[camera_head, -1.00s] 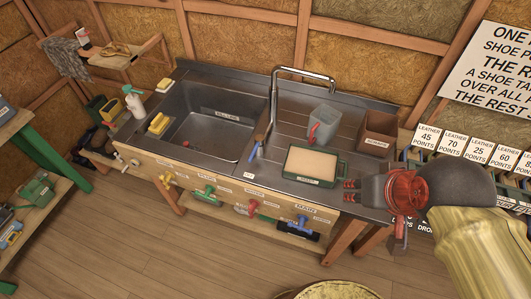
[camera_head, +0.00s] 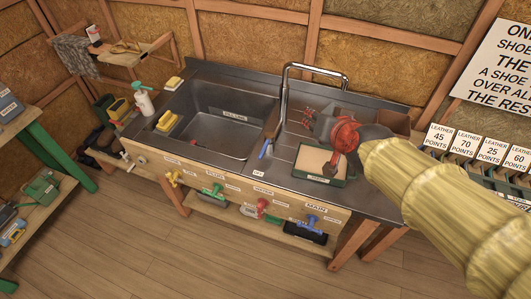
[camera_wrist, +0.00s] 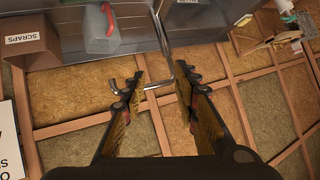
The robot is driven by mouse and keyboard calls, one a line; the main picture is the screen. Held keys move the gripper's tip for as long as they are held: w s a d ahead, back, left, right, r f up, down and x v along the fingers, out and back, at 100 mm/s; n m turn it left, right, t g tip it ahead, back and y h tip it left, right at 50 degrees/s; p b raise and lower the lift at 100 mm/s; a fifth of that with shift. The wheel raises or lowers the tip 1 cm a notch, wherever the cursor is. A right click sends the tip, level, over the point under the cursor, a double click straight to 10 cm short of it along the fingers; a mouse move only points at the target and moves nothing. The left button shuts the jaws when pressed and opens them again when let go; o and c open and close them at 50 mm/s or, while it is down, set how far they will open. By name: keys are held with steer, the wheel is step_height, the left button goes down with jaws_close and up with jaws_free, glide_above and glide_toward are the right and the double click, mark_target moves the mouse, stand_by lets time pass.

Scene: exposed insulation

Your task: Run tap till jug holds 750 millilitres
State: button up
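The jug is left of the fingers there. The water level cannot be read.
A sink (camera_head: 222,125) lies left of the tap. A green-edged tray (camera_head: 322,181) sits at the counter front, below my gripper. The brown scraps box (camera_wrist: 30,42) is beside the jug. A slim blue-ended item (camera_head: 266,148) is near the sink's right edge. Coloured valves line the front.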

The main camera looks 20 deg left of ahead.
steer(key=w+a+f+t+b, duration=0.2)
steer(key=w+a+f, duration=0.35)
steer(key=a, duration=0.35)
steer(key=m+t+h+b, duration=0.2)
steer(key=t+h+b, duration=0.1)
glide_above(259, 158)
steer(key=x, duration=0.2)
step_height(259, 158, down, 14)
steer(key=shift+w+a, duration=0.1)
steer(key=shift+a, duration=0.05)
steer(key=s+f+t+h, duration=0.1)
steer(key=s+f, duration=0.1)
steer(key=s+f+h+b, duration=0.1)
steer(key=f, duration=0.1)
steer(key=s+f+t, duration=0.1)
steer(key=s+f, duration=0.1)
steer(key=f, duration=0.1)
steer(key=shift+s+t+h, duration=0.3)
steer(key=shift+s+h, duration=0.05)
steer(key=shift+h, duration=0.05)
steer(key=w, duration=0.2)
steer(key=w+b, duration=0.1)
steer(key=w, duration=0.1)
steer(key=w+b, duration=0.1)
steer(key=w, duration=0.1)
steer(key=shift+w+d+f, duration=0.1)
steer(key=shift+w+d, duration=0.05)
steer(key=shift+d, duration=0.2)
steer(key=shift+w+b, duration=0.3)
steer(key=shift+w, duration=0.35)
